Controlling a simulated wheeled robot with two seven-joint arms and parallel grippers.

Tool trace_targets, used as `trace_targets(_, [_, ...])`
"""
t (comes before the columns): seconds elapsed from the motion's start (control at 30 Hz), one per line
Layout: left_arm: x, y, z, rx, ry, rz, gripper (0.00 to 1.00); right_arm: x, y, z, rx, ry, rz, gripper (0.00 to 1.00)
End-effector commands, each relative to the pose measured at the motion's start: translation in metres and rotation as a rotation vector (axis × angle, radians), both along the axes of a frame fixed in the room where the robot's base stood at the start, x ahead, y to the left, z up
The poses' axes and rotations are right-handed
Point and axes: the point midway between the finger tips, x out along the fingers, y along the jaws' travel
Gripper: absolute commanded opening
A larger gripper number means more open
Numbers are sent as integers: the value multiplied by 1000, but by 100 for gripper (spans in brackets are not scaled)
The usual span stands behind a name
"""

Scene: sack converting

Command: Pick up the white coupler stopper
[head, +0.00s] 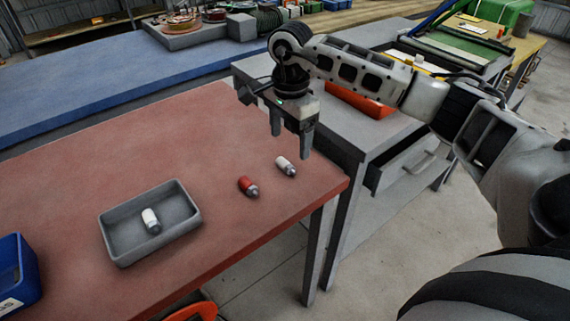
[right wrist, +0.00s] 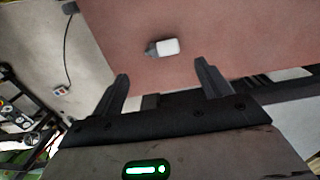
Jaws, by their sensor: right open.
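A white coupler stopper (head: 285,165) with a grey end lies on its side on the red tabletop, near the right edge. It also shows in the right wrist view (right wrist: 168,46), beyond the fingertips. A second white stopper (head: 150,219) lies in a grey tray, and a red stopper (head: 247,185) with a grey end lies left of the first white one. My right gripper (head: 291,142) is open and empty, above the table and apart from the white stopper. It also shows in the right wrist view (right wrist: 161,72). My left gripper is out of view.
The grey tray (head: 119,241) stands on the red table (head: 110,150), left of the loose stoppers. A blue bin (head: 27,282) is at the far left. A grey cabinet with an orange-red tray (head: 360,101) stands behind right. The table's middle is clear.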

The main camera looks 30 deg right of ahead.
Motion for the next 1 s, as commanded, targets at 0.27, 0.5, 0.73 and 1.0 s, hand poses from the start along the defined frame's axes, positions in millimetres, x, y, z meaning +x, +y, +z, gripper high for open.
trace_targets(0.27, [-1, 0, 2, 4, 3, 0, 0, 1, 3, -22, 2, 2, 2, 77])
trace_targets(0.5, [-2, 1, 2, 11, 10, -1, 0, 2, 6, -57, 2, 3, 1, 77])
trace_targets(0.73, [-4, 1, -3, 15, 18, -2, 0, 3, 6, -63, 1, -2, 1, 77])
trace_targets(1.0, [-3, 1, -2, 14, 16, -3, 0, 3, 6, -63, 1, -1, 1, 29])
